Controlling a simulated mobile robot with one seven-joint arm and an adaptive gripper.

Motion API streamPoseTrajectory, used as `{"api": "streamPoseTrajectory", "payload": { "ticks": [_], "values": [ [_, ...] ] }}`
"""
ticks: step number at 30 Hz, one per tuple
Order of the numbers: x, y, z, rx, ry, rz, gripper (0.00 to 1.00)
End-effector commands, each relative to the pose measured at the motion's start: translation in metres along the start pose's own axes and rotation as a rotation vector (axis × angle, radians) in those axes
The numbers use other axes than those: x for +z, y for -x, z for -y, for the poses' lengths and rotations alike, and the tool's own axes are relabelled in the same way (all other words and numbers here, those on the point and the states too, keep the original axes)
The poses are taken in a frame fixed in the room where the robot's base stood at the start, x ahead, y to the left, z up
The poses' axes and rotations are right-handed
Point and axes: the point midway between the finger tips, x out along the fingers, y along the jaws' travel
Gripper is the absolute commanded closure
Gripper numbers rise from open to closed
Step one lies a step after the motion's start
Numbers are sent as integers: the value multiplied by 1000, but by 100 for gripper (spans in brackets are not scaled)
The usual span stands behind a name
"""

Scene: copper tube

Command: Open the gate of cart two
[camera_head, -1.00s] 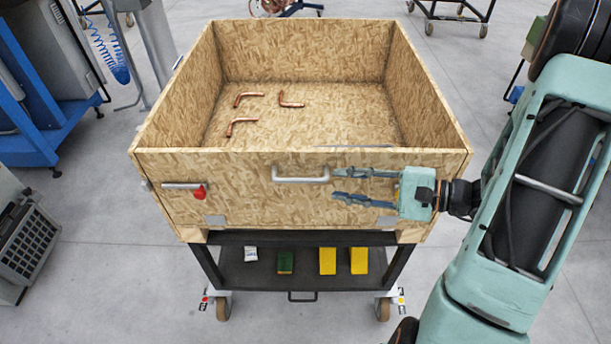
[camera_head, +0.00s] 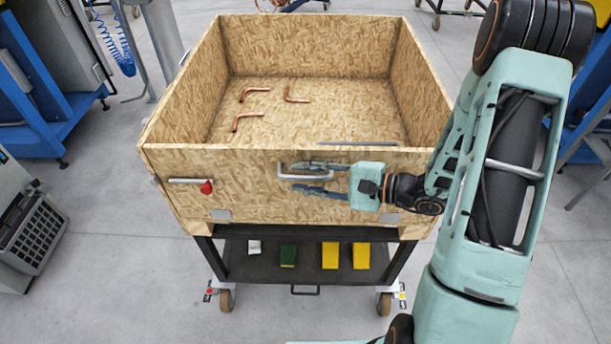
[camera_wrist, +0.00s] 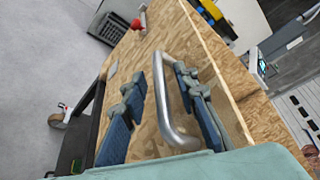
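The cart (camera_head: 240,240) carries an open-topped chipboard box. Its front panel, the gate (camera_head: 240,205), stands upright. A silver bar handle (camera_head: 283,176) is on the gate and also shows in the wrist view (camera_wrist: 166,95). A latch (camera_head: 183,181) with a red knob (camera_head: 206,187) is at the gate's left; it also shows at the top of the wrist view (camera_wrist: 138,22). My gripper (camera_head: 298,178) is open at the handle. In the wrist view the handle lies between my two fingers (camera_wrist: 165,98), closer to the right one; whether that finger touches it I cannot tell.
Several bent copper tubes (camera_head: 248,120) lie on the box floor. A lower black shelf (camera_head: 308,266) holds yellow blocks (camera_head: 331,256), a green block and a white item. A blue machine (camera_head: 40,110) stands at the left. The floor in front of the cart is clear.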

Motion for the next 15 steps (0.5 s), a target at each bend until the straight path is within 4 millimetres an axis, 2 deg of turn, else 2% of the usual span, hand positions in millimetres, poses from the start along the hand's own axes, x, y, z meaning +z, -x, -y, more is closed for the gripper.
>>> {"api": "streamPoseTrajectory", "payload": {
  "ticks": [1,8,15],
  "values": [
    [0,0,0,0,0,0,75],
    [0,0,0,0,0,0,100],
    [0,0,0,0,0,0,100]
  ]
}}
